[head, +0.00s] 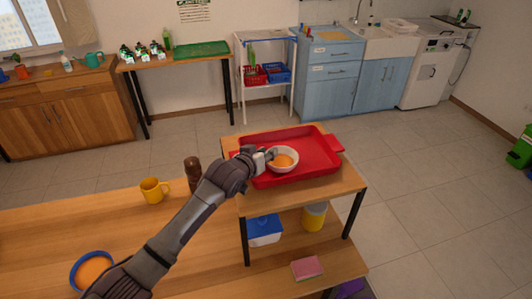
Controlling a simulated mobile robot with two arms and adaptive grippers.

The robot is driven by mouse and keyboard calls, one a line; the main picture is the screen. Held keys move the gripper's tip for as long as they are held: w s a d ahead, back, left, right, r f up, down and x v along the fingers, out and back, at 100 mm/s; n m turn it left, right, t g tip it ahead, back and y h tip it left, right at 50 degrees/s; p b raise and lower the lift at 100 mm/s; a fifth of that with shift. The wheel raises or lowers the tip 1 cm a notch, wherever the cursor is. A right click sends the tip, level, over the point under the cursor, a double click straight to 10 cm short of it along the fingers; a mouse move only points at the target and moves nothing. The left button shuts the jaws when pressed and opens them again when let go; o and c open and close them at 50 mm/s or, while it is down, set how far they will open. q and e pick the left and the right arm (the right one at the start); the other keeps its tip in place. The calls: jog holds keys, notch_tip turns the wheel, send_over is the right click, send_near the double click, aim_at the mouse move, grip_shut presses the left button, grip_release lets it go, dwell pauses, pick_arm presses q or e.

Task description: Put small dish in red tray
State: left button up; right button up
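The small dish (294,153) is a white bowl with orange contents. It is over the left part of the red tray (315,170), inside its outline; I cannot tell whether it touches the tray floor. The tray lies on a small raised wooden shelf. My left gripper (269,155) is at the dish's left rim and looks shut on it, with one dark finger showing at the rim. The gripper's wrist hides part of the tray's left edge. My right gripper is not in view.
A yellow mug (152,191), a brown mill (193,172) and a blue-rimmed bowl (79,268) stand on the wooden table (50,225). Under the shelf are a blue-lidded container (264,230), a yellow container (314,217) and a pink sponge (307,268). The tray's right side is free.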

pick_arm(q)
jog(key=shift+r, duration=0.15)
jog(key=shift+s+a, duration=0.1)
jog(key=shift+s, duration=0.1)
jog(key=b+v, duration=0.2)
jog(key=v, duration=0.8)
jog(key=shift+v, duration=0.8)
